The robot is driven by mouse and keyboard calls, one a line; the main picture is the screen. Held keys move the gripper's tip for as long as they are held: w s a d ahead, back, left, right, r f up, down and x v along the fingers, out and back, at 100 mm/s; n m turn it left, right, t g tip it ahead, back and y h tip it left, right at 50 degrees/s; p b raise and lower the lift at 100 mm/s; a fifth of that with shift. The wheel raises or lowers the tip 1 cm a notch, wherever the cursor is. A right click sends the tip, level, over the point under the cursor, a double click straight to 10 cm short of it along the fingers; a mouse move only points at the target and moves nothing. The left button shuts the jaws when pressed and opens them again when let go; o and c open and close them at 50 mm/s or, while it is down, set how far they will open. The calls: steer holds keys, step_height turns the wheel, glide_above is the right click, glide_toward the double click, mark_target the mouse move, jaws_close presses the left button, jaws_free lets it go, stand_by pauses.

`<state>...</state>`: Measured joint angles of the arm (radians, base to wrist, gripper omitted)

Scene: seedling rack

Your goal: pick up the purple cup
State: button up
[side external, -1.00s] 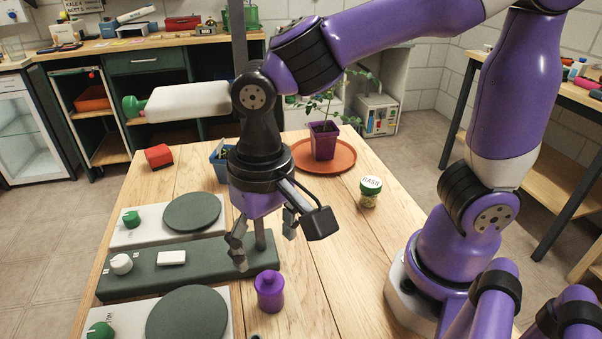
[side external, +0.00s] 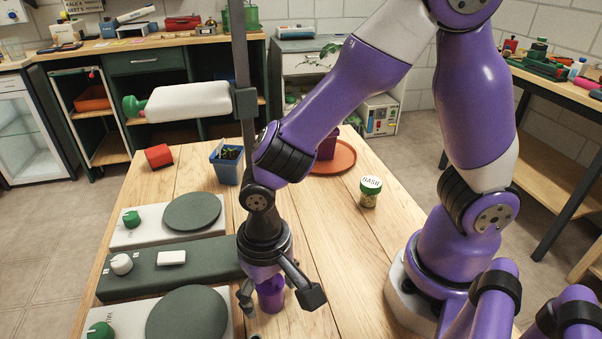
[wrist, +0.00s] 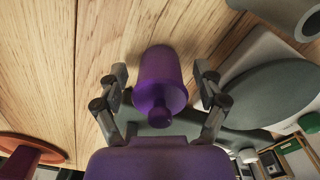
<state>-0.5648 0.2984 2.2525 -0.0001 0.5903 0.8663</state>
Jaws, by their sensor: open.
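The purple cup (side external: 271,296) stands upright on the wooden table, with a narrow knob-like top. In the side view my gripper (side external: 267,292) is above and around it, pointing down and partly hiding its top. In the wrist view the purple cup (wrist: 160,72) lies between the two fingers of my gripper (wrist: 159,74). The fingers are open, with a visible gap on each side of the cup. I cannot tell exactly how far down the fingers reach.
Left of the cup are a hotplate (side external: 187,318), a dark green stand base (side external: 200,277) and another hotplate (side external: 192,211). A jar (side external: 370,193), an orange saucer (side external: 345,158) with a purple pot, a blue pot (side external: 226,166) and a red object (side external: 158,156) stand farther back.

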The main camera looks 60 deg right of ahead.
steer(key=c, duration=1.2)
steer(key=shift+c, duration=0.2)
steer(key=shift+r, duration=0.15)
